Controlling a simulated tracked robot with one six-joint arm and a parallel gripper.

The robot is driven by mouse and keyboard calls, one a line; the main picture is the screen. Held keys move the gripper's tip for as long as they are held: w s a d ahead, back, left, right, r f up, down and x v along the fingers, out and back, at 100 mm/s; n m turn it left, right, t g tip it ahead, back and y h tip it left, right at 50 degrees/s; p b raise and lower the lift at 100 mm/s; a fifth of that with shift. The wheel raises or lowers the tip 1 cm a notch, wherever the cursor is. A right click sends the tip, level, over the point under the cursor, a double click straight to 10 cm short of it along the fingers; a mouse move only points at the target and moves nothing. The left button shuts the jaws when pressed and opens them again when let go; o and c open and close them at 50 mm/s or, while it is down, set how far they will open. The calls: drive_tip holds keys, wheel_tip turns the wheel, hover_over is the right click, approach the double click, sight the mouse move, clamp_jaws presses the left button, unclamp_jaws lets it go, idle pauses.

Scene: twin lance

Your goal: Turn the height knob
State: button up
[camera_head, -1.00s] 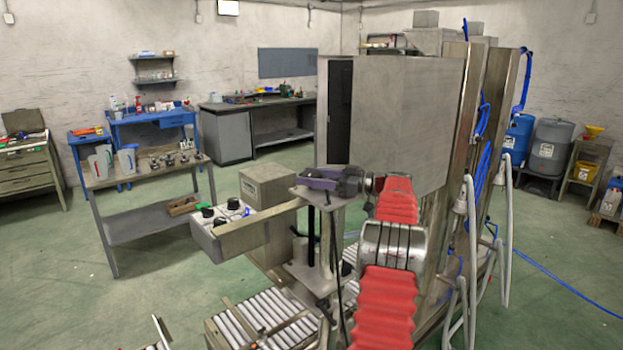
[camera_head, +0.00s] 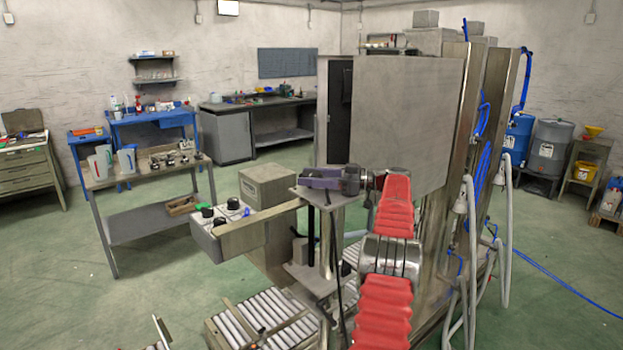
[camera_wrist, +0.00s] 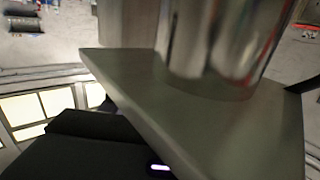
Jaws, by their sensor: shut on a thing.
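My gripper (camera_head: 324,178), with purple fingers, is at the top of the metal column at the middle of the head view. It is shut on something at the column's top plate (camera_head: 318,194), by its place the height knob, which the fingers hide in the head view. In the wrist view a shiny metal cylinder (camera_wrist: 220,45), likely the knob, stands upright on a flat grey plate (camera_wrist: 200,115). A dark shape fills the lower left of that view. I cannot make out the fingertips there.
A control box (camera_head: 225,228) with black knobs and a green button sits left of the column. A roller conveyor (camera_head: 265,315) runs below. A large grey cabinet (camera_head: 408,110) stands close behind my arm. Grey hoses (camera_head: 505,230) hang at the right.

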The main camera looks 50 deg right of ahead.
drive_tip(key=o, duration=1.1)
drive_tip(key=v, duration=1.2)
drive_tip(key=shift+s+d, duration=0.1)
drive_tip(key=shift+s, duration=0.05)
drive_tip(key=shift+s+d, duration=0.25)
drive_tip(key=shift+s, duration=0.4)
